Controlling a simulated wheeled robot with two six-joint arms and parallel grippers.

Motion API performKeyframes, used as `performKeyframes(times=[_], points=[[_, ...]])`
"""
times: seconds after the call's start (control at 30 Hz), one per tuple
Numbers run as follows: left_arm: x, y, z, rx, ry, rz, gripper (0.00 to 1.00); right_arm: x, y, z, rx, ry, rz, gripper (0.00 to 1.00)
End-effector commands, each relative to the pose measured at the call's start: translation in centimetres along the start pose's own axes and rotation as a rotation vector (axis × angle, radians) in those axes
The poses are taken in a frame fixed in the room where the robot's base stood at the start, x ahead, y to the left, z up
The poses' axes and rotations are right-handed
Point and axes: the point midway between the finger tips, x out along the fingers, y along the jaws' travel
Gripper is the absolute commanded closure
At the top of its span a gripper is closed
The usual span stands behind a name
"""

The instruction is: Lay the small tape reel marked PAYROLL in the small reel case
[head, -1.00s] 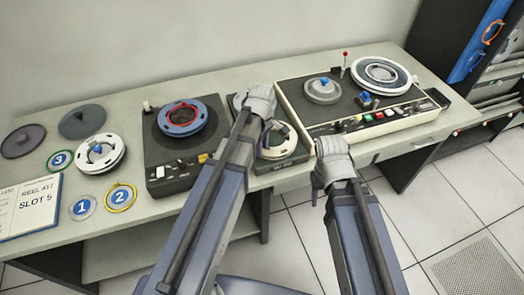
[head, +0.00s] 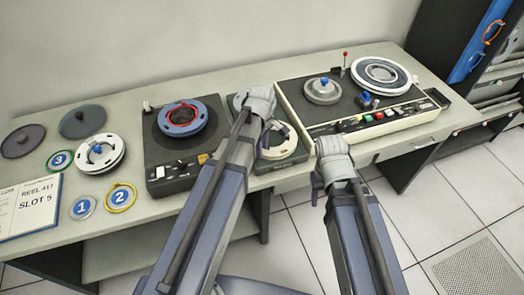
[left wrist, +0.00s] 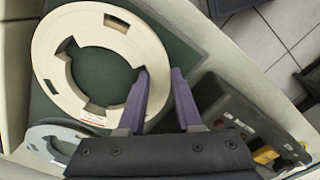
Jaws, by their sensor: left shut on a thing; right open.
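A cream ring-shaped reel (left wrist: 42,62) with a small red-printed label is over the dark green small reel case (left wrist: 185,62) in the left wrist view. I cannot read its marking. In the head view the reel (head: 290,143) shows partly beside my left arm, over the case (head: 294,158). My left gripper (left wrist: 160,73) is shut on the reel's rim, one finger over the ring and one outside it. I cannot tell whether the reel rests on the case floor. My right gripper (head: 319,180) is open and empty at the desk's front edge; its fingers are mostly hidden.
A tape deck with a blue reel (head: 181,117) stands left of the case, and a larger deck (head: 330,120) stands right. A grey reel (left wrist: 45,142) is beside the cream one.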

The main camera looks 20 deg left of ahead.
Motion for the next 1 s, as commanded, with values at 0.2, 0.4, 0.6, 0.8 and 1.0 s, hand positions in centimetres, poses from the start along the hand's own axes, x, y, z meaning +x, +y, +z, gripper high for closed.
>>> performKeyframes(times=[0.2,0.4,0.6,0.8,1.0], points=[[0.0,0.0,0.0,0.000,0.000,0.000,1.00,0.0,0.0,0.0,0.000,0.000,0.000,0.50],[-0.1,0.0,0.0,0.000,0.000,0.000,1.00,-0.1,0.0,0.0,0.000,0.000,0.000,0.50],[-1.0,0.0,0.0,0.000,0.000,0.000,1.00,-1.0,0.1,0.1,0.000,0.000,0.000,0.50],[-2.2,0.0,0.0,0.000,0.000,0.000,1.00,-2.2,0.2,0.1,0.000,0.000,0.000,0.50],[-3.3,0.0,0.0,0.000,0.000,0.000,1.00,-3.3,0.3,0.2,0.000,0.000,0.000,0.50]])
